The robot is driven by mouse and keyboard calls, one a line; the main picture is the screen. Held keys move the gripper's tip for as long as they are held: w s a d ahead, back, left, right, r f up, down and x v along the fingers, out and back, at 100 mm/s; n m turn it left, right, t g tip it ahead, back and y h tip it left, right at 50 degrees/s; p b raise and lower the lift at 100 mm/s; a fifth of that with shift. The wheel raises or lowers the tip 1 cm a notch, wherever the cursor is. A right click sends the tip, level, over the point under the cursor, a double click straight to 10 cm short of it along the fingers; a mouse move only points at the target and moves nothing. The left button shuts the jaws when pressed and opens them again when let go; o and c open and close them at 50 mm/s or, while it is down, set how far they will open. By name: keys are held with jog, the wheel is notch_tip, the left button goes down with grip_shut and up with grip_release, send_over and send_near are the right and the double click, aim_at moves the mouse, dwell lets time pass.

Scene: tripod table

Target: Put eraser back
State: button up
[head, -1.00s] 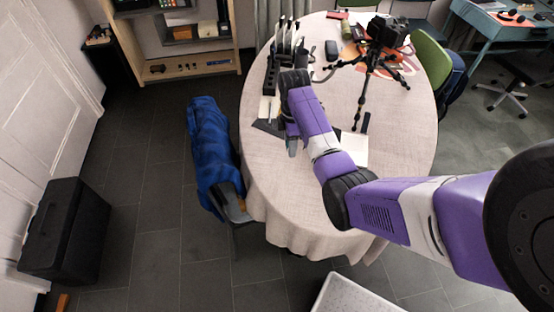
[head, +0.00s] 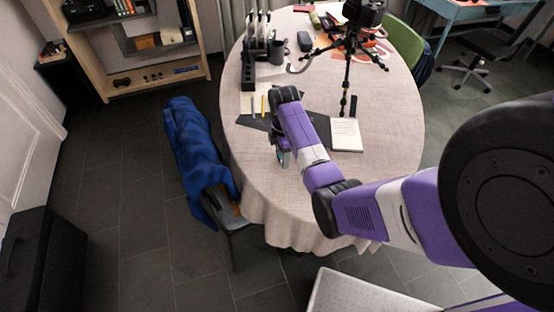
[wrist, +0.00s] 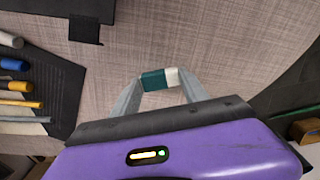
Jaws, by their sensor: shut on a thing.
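The eraser (wrist: 160,79), dark green with a white end, is held between the two fingertips of my gripper (wrist: 159,80) in the wrist view. My gripper is shut on it, above the pale cloth of the table. In the head view my gripper (head: 282,158) is over the near left part of the round table (head: 390,150), and the eraser is too small to make out clearly there. A dark mat (wrist: 52,88) lies left of the gripper in the wrist view, with several pens or markers (wrist: 15,86) at the left edge.
A notepad (head: 346,134) lies right of my arm. A camera tripod (head: 350,65), a dark rack (head: 248,70) and a mug (head: 277,52) stand farther back. A chair with a blue cloth (head: 197,150) is against the table's left edge. Cloth around the gripper is bare.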

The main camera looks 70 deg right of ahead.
jog(key=shift+f, duration=0.1)
jog(key=o, duration=1.2)
notch_tip(320, 180, up, 12)
jog(key=shift+r+p, duration=0.15)
jog(key=shift+p, duration=0.5)
